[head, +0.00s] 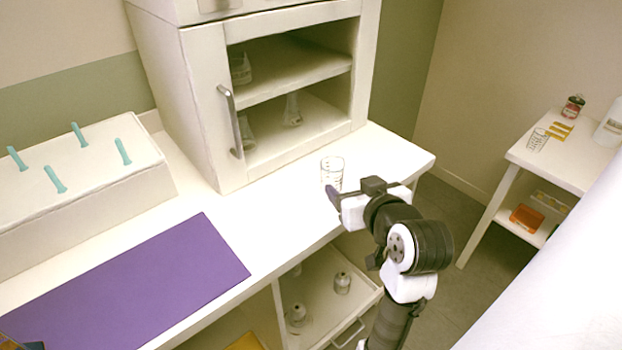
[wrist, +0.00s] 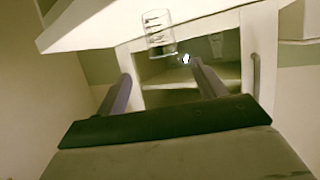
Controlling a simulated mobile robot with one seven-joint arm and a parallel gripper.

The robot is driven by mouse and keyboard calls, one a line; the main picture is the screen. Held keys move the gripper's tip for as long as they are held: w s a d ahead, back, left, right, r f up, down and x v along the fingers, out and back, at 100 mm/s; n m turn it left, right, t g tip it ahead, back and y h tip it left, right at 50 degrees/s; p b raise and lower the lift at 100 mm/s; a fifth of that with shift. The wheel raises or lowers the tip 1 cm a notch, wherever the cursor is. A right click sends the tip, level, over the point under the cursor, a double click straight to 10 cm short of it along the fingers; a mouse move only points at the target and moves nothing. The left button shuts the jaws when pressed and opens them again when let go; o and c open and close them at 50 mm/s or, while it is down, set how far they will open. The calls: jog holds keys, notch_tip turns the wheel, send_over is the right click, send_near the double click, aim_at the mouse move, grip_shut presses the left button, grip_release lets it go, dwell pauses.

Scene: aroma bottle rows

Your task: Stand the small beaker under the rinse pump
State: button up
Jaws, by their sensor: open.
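A small clear beaker (head: 332,172) with dark graduation marks stands upright on the white counter, close to its right end. My gripper (head: 336,194) is just in front of it at the counter's front edge. In the wrist view, my gripper (wrist: 162,70) is open, and the beaker (wrist: 158,34) shows beyond the fingertips, roughly between them, with nothing held. A second clear beaker (head: 538,140) stands on the side table at right. I cannot make out a rinse pump for certain; a white container (head: 610,124) is cut off at the right edge.
A white cabinet (head: 205,110) with glassware on its shelves rises behind the beaker. A purple mat (head: 130,285) and a white block with teal pegs (head: 80,205) lie to the left. The side table (head: 570,172) holds a dark-red jar (head: 572,107). Floor separates it from the counter.

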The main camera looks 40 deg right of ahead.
jog(key=p, duration=0.1)
send_near(328, 167)
jog(key=x, duration=0.4)
jog(key=shift+s+f, duration=0.1)
jog(key=shift+f, duration=0.3)
jog(key=x, duration=0.1)
jog(key=p+x, duration=0.1)
jog(key=x, duration=0.1)
jog(key=p+x, duration=0.1)
jog(key=shift+w+d+r, duration=0.2)
jog(key=shift+w+r, duration=0.05)
jog(key=shift+w, duration=0.25)
jog(key=shift+w+d+f, duration=0.1)
jog(key=shift+w+f, duration=0.1)
jog(key=shift+w, duration=0.1)
jog(key=shift+c, duration=0.3)
jog(key=shift+r, duration=0.1)
jog(key=c, duration=1.1)
